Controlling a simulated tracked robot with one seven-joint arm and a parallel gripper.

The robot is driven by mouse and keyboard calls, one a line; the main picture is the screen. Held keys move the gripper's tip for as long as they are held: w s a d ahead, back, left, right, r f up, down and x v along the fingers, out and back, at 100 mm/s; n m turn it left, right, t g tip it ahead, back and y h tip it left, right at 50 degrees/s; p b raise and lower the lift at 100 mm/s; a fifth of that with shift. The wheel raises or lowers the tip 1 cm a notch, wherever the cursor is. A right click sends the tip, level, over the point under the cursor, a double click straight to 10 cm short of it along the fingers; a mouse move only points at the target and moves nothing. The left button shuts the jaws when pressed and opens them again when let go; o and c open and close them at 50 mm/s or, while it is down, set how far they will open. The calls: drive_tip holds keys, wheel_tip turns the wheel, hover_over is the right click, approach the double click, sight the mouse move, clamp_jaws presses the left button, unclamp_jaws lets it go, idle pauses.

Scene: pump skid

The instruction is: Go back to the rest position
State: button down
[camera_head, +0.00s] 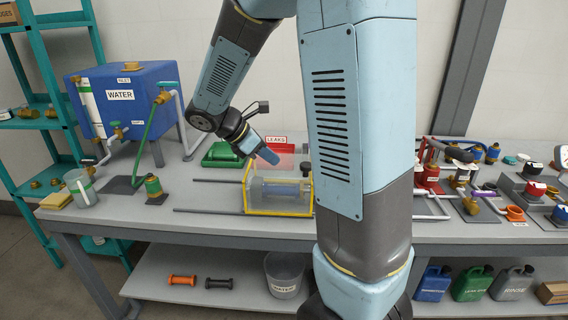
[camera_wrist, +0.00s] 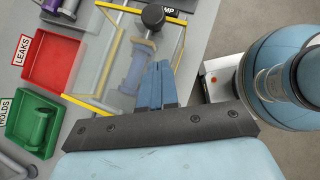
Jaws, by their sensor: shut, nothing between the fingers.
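My gripper (camera_head: 266,155) hangs in front of the upper part of a clear box with a yellow frame (camera_head: 247,199) on the bench. In the wrist view the fingers of my gripper (camera_wrist: 160,68) point towards the same yellow-framed box (camera_wrist: 100,106). A grey-blue cylindrical part (camera_head: 283,189) lies inside the box. I cannot tell whether the fingers touch the box.
A red LEAKS tray (camera_wrist: 50,62) and a green HOLDS tray (camera_wrist: 36,120) sit beside the box. A blue WATER tank (camera_head: 125,95) stands at the left. Pipes and valves (camera_head: 470,180) crowd the right. Rails (camera_head: 210,211) run along the bench.

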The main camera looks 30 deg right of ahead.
drive_tip(key=v, duration=0.6)
drive_tip(key=s+r+m+t+y, duration=0.3)
drive_tip(key=s+m+y, duration=0.1)
drive_tip(key=s+m, duration=0.4)
drive_tip(key=s+a+r+m+t+y, duration=0.1)
drive_tip(key=s+r+m+t+y, duration=0.2)
drive_tip(key=s+m, duration=0.6)
drive_tip(key=shift+s+y, duration=0.8)
drive_tip(key=shift+s, duration=0.05)
drive_tip(key=shift+a, duration=0.1)
